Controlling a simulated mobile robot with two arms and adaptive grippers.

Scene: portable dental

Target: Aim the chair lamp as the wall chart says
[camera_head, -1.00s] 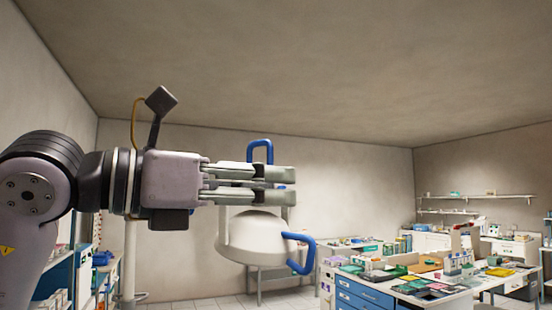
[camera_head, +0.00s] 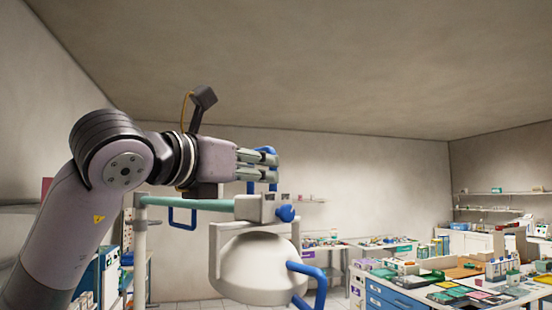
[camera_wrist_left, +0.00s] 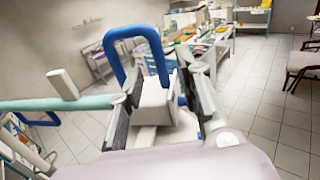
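The chair lamp has a white dome-shaped head (camera_head: 258,270) in a light yoke, in the lower middle of the head view. A grey block (camera_head: 255,208) with a blue knob (camera_head: 285,213) sits above it, on a pale green arm (camera_head: 195,204). A blue loop handle (camera_head: 317,285) is at the dome's right. My left gripper (camera_head: 262,165) is above the block, beside another blue handle. In the left wrist view its fingers are apart, with the block (camera_wrist_left: 155,103) seen between them and the blue handle (camera_wrist_left: 133,40) beyond; contact is unclear. My right gripper and a readable wall chart are not visible.
A bench with blue drawers (camera_head: 395,300), covered with trays and boxes, stands at right. Wall shelves (camera_head: 495,193) are behind it. A shelf unit (camera_head: 100,275) stands at lower left. Open tiled floor (camera_wrist_left: 255,120) and a chair (camera_wrist_left: 303,65) show in the left wrist view.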

